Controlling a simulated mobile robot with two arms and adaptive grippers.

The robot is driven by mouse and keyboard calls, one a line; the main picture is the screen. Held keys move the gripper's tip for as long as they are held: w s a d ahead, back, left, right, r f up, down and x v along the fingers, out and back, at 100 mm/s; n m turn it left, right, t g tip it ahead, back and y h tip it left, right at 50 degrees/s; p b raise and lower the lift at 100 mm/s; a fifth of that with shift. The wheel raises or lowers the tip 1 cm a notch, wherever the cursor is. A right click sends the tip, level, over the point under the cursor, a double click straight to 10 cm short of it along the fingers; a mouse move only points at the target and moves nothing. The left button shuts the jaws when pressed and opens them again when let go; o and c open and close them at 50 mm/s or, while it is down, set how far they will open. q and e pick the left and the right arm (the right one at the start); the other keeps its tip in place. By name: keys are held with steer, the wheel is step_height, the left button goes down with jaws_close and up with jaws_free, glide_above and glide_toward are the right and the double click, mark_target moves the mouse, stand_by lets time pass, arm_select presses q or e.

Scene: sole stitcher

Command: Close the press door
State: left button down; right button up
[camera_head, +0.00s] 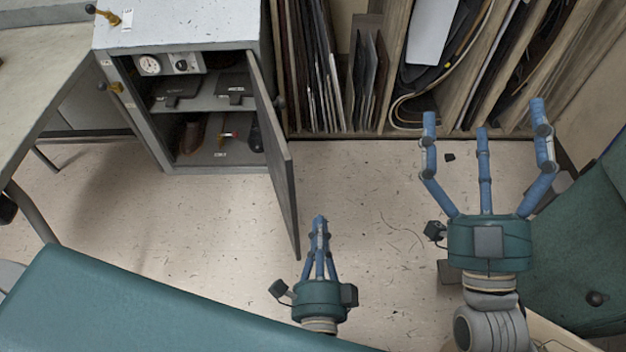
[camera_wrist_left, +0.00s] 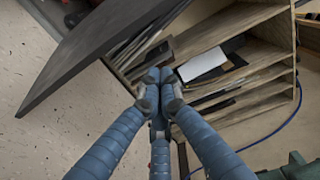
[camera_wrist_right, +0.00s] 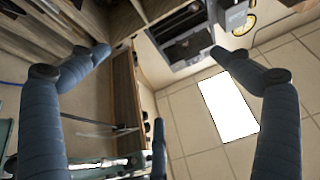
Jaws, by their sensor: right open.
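The press is a grey cabinet (camera_head: 135,75) at the upper left of the head view, with its front open. Its door (camera_head: 278,150) stands swung out toward me, hinged on the right side of the opening. The door also shows as a dark panel in the left wrist view (camera_wrist_left: 95,45). My left gripper (camera_head: 319,222) has its fingers together with nothing visible between them; it is just right of the door's free edge, seemingly apart from it. My right gripper (camera_head: 485,115) is open and empty, farther right over the floor.
Inside the cabinet are a gauge (camera_head: 150,65), dark flat items and tools on shelves. A wooden rack (camera_head: 395,60) of sheets stands behind. A teal padded surface (camera_head: 130,310) fills the lower left, and a green chair (camera_head: 580,250) is at right. The floor before the cabinet is clear.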

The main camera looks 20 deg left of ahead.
mark_target(281, 164)
arm_select(q)
steer(key=r+x, duration=0.2)
steer(key=x, duration=0.8)
steer(key=shift+s+a+f+b, duration=0.15)
steer(key=shift+s+a+b, duration=0.25)
steer(key=shift+a, duration=0.45)
steer(key=shift+s+a+f+b, duration=0.15)
steer(key=shift+s+a, duration=0.4)
steer(key=shift+a, duration=0.3)
arm_select(e)
steer(key=s+r+t+y, duration=0.1)
steer(key=s+r+t, duration=0.2)
steer(key=s+r, duration=0.1)
steer(key=shift+s+d+r, duration=0.15)
steer(key=shift+d+r, duration=0.2)
steer(key=shift+r, duration=0.55)
arm_select(q)
steer(key=shift+a, duration=0.1)
